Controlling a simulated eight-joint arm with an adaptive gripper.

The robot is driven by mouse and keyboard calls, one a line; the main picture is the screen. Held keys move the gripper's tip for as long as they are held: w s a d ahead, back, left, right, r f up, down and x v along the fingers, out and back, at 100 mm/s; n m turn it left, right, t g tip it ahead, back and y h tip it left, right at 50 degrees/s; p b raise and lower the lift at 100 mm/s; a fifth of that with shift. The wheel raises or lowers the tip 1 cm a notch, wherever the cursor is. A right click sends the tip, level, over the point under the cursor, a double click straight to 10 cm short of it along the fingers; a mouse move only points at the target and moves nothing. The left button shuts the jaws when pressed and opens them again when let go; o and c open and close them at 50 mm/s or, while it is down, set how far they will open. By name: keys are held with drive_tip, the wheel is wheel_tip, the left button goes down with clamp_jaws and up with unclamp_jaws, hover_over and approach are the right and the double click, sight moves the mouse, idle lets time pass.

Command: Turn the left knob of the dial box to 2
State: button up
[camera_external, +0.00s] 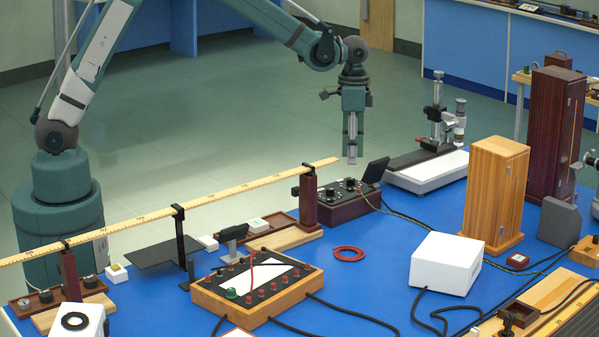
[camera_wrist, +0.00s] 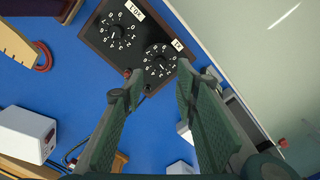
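The dial box (camera_external: 340,208) is a dark box near the back edge of the blue table. In the wrist view its black top (camera_wrist: 96,38) shows two numbered dials. The pointer settings are too small to read surely. In the outside view the two knobs show as small dark shapes on top. My gripper (camera_external: 352,158) points down above the box, apart from it. In the wrist view my gripper (camera_wrist: 160,75) is open and empty, its fingertips near the X1 dial.
A wooden metre rule (camera_external: 230,198) on posts runs beside the box, one post (camera_external: 309,203) close by. A dark tilted panel (camera_external: 375,170) and a microscope-like stand (camera_external: 437,130) are to the right. A red ring (camera_external: 349,254) and white box (camera_external: 445,263) lie in front.

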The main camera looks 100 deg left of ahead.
drive_tip(key=shift+r, duration=2.5)
drive_tip(key=s+d+r+t, duration=0.3)
drive_tip(key=s+d+r, duration=1.2)
drive_tip(key=s, duration=0.3)
drive_tip(key=s+d+f+t, duration=0.1)
drive_tip(key=s+d, duration=0.4)
drive_tip(key=s, duration=0.6)
drive_tip(key=s+d+f+t, duration=0.1)
drive_tip(key=s+d+t, duration=0.2)
drive_tip(key=s, duration=0.8)
drive_tip(key=shift+d+f, duration=0.15)
drive_tip(key=shift+d, duration=0.95)
